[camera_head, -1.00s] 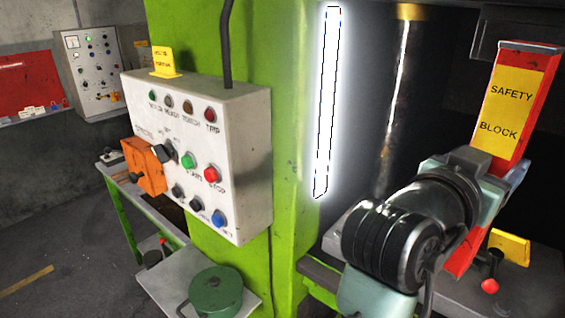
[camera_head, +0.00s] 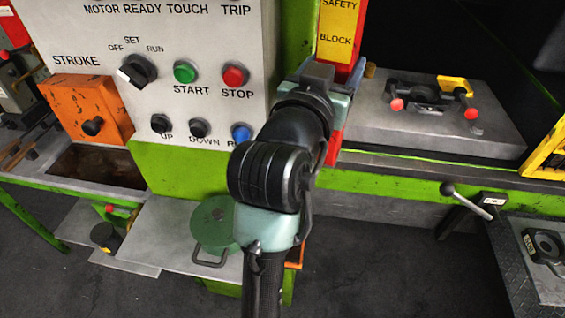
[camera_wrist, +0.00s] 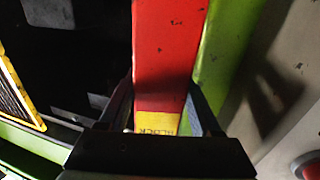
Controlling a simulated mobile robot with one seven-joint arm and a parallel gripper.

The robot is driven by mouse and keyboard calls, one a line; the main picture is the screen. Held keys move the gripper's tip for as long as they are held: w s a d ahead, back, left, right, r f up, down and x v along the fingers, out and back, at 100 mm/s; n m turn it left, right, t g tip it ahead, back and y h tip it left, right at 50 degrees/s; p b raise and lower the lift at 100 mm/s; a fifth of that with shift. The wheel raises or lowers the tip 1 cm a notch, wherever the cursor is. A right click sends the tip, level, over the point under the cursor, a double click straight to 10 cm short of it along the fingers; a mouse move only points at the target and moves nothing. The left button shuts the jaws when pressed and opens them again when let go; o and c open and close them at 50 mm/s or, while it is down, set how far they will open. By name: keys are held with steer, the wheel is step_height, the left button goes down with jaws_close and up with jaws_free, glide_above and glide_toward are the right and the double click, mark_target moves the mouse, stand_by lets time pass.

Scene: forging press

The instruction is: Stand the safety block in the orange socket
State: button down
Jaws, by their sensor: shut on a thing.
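The safety block (camera_head: 338,32) is a long red bar with a yellow label reading SAFETY BLOCK. It stands roughly upright in my gripper (camera_head: 328,82), its top cut off by the picture edge and its red lower end showing below the jaws. In the wrist view my gripper (camera_wrist: 160,118) is shut around the block (camera_wrist: 168,52), one finger on each side. A small orange piece (camera_head: 297,256) shows low behind my arm, mostly hidden; I cannot tell whether it is the socket.
The control panel (camera_head: 205,115) with buttons is left of the block. An orange box (camera_head: 88,105) with a black knob is on its left. The press bed (camera_head: 425,137) carries a die with red knobs. A green lidded pot (camera_head: 213,228) sits on a low shelf. Dark floor is clear in front.

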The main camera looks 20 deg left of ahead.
steer(key=s+d+f+n+y+b, duration=0.15)
steer(key=s+f+b, duration=0.25)
steer(key=f, duration=0.6)
steer(key=s+d+f+n+y+b, duration=0.15)
steer(key=s+f+b, duration=0.25)
steer(key=f, duration=0.7)
steer(key=s+d+f+y+b, duration=0.1)
steer(key=s+d+f+b, duration=0.5)
steer(key=s+d+f, duration=0.3)
steer(key=w+a+r+p, duration=0.1)
steer(key=w+a+p, duration=0.3)
steer(key=w+a, duration=1)
step_height(320, 180, down, 7)
steer(key=s+a+b, duration=0.1)
steer(key=a, duration=0.1)
steer(key=shift+s+r+g, duration=0.15)
steer(key=shift+s+g, duration=0.15)
steer(key=shift+a, duration=0.1)
steer(key=shift+b, duration=0.35)
steer(key=shift+c, duration=0.4)
jaws_free()
steer(key=shift+f, duration=0.35)
